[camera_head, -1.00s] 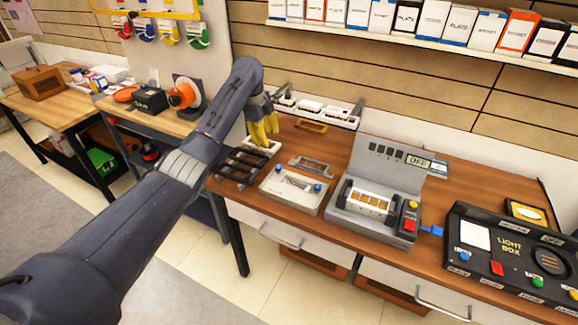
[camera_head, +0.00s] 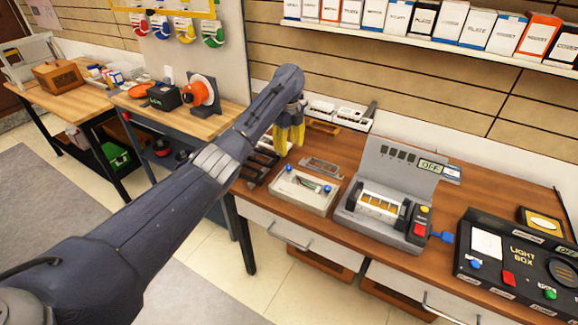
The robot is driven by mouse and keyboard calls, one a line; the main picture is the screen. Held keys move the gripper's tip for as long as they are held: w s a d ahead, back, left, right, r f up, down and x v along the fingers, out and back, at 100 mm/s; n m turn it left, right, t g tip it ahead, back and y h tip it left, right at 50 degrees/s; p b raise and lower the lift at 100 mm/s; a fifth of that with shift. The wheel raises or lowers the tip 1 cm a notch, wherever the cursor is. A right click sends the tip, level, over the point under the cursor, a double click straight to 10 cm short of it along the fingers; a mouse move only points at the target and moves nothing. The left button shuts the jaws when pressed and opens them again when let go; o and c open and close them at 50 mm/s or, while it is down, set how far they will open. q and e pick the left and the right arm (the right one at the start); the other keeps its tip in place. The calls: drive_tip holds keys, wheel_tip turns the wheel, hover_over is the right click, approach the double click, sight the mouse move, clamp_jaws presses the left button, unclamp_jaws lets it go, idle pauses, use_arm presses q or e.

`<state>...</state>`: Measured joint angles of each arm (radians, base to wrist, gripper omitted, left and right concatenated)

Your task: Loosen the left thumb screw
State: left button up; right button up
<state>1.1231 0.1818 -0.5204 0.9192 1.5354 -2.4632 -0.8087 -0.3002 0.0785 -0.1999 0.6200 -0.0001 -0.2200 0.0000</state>
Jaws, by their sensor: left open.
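A pale tray-like fixture (camera_head: 303,203) sits on the wooden bench with two blue thumb screws on it. The left thumb screw (camera_head: 287,168) is at its back left corner, and the right thumb screw (camera_head: 327,189) is at its right side. My left gripper (camera_head: 289,142) has yellow fingers that point down, above and just behind the left thumb screw in the picture. It is open and appears empty and apart from the screw. My right gripper is not in view.
A grey metal frame (camera_head: 322,167) lies behind the fixture. Dark trays (camera_head: 258,167) are to its left, partly behind my arm. A grey device with an open lid (camera_head: 402,164) and a black light box (camera_head: 520,262) stand to the right. White bins (camera_head: 353,117) line the wall.

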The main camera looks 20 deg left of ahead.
sight(289, 166)
use_arm(q)
wheel_tip(289, 166, down, 10)
drive_tip(key=shift+r, duration=0.25)
idle(0.3)
drive_tip(key=shift+c, duration=0.4)
clamp_jaws()
